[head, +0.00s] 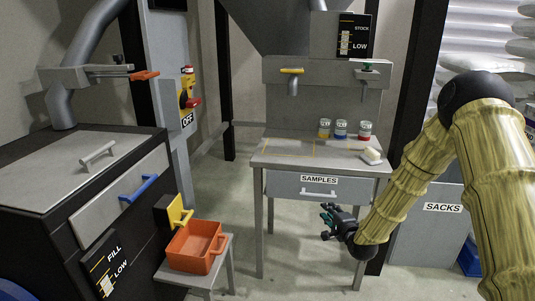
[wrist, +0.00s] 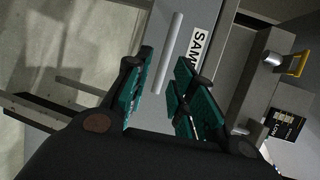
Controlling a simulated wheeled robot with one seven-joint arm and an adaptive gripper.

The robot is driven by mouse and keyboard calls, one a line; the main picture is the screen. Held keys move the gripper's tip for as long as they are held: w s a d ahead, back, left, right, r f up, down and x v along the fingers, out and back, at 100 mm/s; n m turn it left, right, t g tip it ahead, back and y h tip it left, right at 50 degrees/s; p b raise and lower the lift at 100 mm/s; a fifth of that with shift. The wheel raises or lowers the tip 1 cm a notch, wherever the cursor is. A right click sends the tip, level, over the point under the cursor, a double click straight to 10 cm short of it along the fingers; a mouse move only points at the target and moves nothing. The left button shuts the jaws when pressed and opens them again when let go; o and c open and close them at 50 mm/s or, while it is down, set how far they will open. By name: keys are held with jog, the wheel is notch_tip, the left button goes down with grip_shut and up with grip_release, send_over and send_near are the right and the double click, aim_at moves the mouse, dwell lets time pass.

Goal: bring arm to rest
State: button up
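My gripper (head: 330,222) hangs low in front of the samples table, just below its drawer (head: 285,186). My arm comes down to it from the right in the head view. In the wrist view my gripper (wrist: 165,60) shows two teal-padded fingers standing apart, with nothing between them. The drawer's bar handle (wrist: 168,55) and the start of its SAMPLES label (wrist: 197,47) show beyond the fingers. The drawer looks shut.
Three small jars (head: 341,130) and a pale block (head: 372,156) stand on the table (head: 285,158). An orange bin (head: 194,250) sits on a low stand at left, beside a dark machine (head: 120,230). A SACKS bin (head: 425,225) is at right. Floor between stand and table is clear.

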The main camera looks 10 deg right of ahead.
jog(key=s+a+f+n+g, duration=0.3)
jog(key=s+f, duration=0.5)
jog(key=s, duration=0.2)
jog(key=s+a+f+n+g, duration=0.3)
jog(key=s+f+n, duration=0.1)
jog(key=s+f, duration=0.55)
jog(key=s+a+f+n+g, duration=0.35)
jog(key=s+f, duration=0.35)
jog(key=s, duration=0.4)
jog(key=s+a+f+n+g+h, duration=0.1)
jog(key=s+f+n+g, duration=0.15)
jog(key=s, duration=0.95)
jog(key=s+a+f+n+g, duration=0.1)
jog(key=s+n+g, duration=0.25)
jog(key=s, duration=0.85)
notch_tip(320, 180, up, 20)
jog(key=p, duration=2)
jog(key=shift+s+d+r+n+p, duration=0.2)
jog(key=shift+s+r+n+p, duration=0.05)
jog(key=shift+s+n+p, duration=0.15)
